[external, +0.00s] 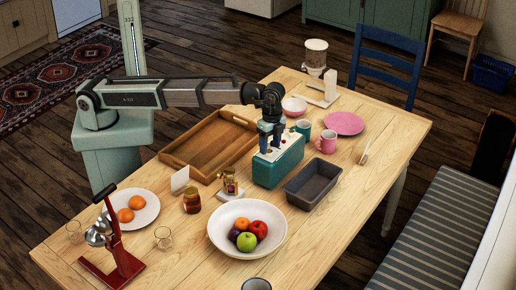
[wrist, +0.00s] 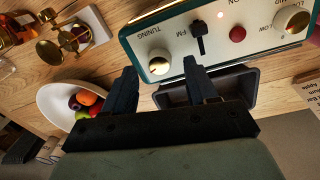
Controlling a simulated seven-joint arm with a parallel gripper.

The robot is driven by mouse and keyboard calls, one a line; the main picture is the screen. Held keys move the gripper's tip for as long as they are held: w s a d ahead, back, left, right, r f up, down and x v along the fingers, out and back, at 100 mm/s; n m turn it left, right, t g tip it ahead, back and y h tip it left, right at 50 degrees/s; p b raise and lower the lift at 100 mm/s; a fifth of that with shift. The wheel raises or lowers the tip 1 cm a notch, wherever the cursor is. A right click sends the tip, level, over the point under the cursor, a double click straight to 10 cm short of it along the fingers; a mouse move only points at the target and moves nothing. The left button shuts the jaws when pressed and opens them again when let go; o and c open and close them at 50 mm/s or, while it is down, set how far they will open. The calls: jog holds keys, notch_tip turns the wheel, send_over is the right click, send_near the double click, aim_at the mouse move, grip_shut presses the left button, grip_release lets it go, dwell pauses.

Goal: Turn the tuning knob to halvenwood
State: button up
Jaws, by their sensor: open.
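The radio (external: 280,166) is a teal box with a pale top panel, standing on the wooden table. In the wrist view, its panel (wrist: 178,38) carries the word TUNING beside a cream and gold tuning knob (wrist: 159,66) with a dark mark. My gripper (external: 271,143) points down over the radio. In the wrist view, my gripper (wrist: 160,64) is open, with one dark finger on each side of the tuning knob; neither visibly touches it. I cannot tell how far down the fingertips reach beside it. No halvenwood marking is readable.
A black FM lever (wrist: 199,38), a red button (wrist: 237,34) and another knob (wrist: 291,19) share the panel. A grey loaf tin (external: 313,184), a fruit bowl (external: 219,238), a brass instrument (external: 230,185), a wooden tray (external: 183,165) and a teal mug (external: 303,128) surround the radio.

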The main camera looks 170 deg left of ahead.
notch_tip(320, 180, up, 12)
jog(key=shift+s+a, duration=0.2)
jog(key=shift+a, duration=0.1)
dwell(0.6)
